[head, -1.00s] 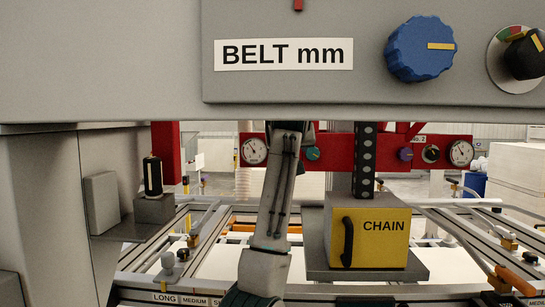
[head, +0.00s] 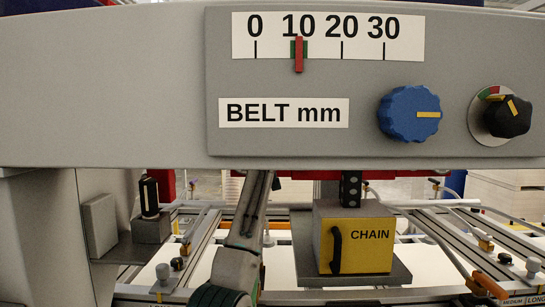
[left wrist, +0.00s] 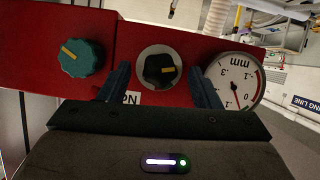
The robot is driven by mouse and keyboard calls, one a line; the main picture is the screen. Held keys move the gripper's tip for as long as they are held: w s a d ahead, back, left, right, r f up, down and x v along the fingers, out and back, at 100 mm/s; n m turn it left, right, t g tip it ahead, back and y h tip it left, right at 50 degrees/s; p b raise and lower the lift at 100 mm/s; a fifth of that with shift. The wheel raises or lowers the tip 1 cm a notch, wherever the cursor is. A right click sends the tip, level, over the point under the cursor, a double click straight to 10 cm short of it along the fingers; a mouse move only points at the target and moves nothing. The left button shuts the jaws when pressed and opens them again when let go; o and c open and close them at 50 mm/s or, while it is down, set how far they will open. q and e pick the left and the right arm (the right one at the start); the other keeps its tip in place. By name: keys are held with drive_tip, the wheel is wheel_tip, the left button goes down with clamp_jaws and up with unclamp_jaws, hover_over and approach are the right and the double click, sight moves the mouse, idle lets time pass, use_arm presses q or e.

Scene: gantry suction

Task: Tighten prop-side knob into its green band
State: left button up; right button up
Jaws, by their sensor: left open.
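In the left wrist view a black knob (left wrist: 155,71) with a yellow pointer sits on a pale round disc on a red panel (left wrist: 195,48). My left gripper (left wrist: 160,84) is open, with one dark finger on each side of this knob. I cannot tell whether the fingers touch it, and no green band is clear on its disc. In the head view another black knob (head: 507,116) sits on a disc with red and green bands; its yellow pointer leans up-left. My left gripper is hidden behind the grey beam there. My right gripper is not in view.
On the red panel a teal knob (left wrist: 82,58) and a round mm gauge (left wrist: 235,80) flank the black knob. The grey beam (head: 100,110) carries a blue knob (head: 409,114) and a BELT scale (head: 328,37). A yellow CHAIN box (head: 357,246) hangs below it.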

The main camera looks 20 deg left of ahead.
use_arm(q)
drive_tip(key=shift+w+f, duration=0.3)
drive_tip(key=shift+w, duration=0.15)
drive_tip(key=shift+s+a+r, duration=0.1)
drive_tip(key=shift+s+a, duration=0.05)
drive_tip(key=c, duration=1)
drive_tip(key=shift+d+m+g+y, duration=0.15)
drive_tip(key=shift+m+y, duration=0.6)
drive_tip(key=shift+m, duration=0.25)
drive_tip(key=shift+d+m+g+y, duration=0.15)
drive_tip(key=shift+m+y, duration=0.6)
drive_tip(key=shift+m, duration=0.25)
drive_tip(key=shift+b, duration=0.3)
